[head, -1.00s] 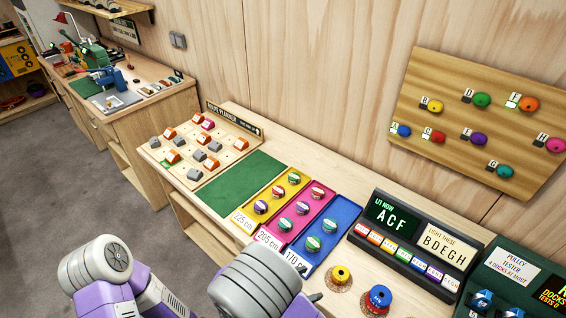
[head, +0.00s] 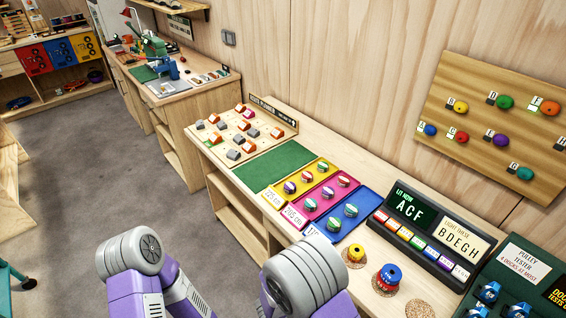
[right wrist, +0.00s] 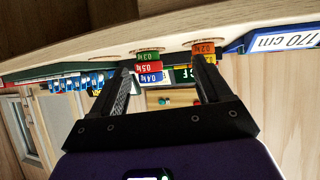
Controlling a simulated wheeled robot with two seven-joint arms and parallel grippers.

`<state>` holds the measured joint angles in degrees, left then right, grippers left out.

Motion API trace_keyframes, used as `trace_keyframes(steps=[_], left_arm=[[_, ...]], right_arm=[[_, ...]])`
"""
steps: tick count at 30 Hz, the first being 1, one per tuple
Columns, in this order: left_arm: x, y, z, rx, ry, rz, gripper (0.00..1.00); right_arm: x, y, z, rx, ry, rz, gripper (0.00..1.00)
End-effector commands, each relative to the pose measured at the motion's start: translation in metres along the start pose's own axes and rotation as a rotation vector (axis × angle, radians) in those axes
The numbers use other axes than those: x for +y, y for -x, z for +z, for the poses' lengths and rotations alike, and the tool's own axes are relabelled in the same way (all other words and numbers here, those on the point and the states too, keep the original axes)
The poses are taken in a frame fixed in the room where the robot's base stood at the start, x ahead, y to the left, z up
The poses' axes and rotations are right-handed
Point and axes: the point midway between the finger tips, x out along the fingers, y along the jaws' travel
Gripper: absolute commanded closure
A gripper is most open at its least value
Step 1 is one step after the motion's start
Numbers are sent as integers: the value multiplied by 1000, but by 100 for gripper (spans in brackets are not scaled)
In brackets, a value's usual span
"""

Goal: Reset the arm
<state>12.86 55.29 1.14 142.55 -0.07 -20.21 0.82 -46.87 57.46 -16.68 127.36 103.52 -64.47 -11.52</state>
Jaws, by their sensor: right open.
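My right gripper (right wrist: 162,66) is open in the right wrist view, and I see nothing held between its two black fingers. That view is upside down. The yellow stack (head: 355,252) and blue-topped stack (head: 388,275) stand on the bench.
The bench (head: 345,290) runs along the wooden wall. It carries a route planner board (head: 238,150), a green mat (head: 273,166), coloured trays of holds (head: 318,226), a letter panel (head: 408,207) and a pulley tester (head: 520,265). Open grey floor (head: 110,190) lies to the left.

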Motion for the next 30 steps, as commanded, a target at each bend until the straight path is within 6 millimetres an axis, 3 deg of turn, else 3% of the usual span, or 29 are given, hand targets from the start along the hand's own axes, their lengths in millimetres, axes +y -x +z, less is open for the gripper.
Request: trace_keyframes(steps=[7,14,21,30], left_arm=[[0,0,2,-3,0,0,0],[0,0,1,-3,0,0,0],[0,0,1,-3,1,0,0],[0,0,1,-3,1,0,0]], right_arm=[[-11,-41,35,-185,128,-140,22],[-3,-63,98,-508,294,-339,22],[31,-42,155,-873,444,-557,22],[71,-6,179,-1133,561,-752,22]])
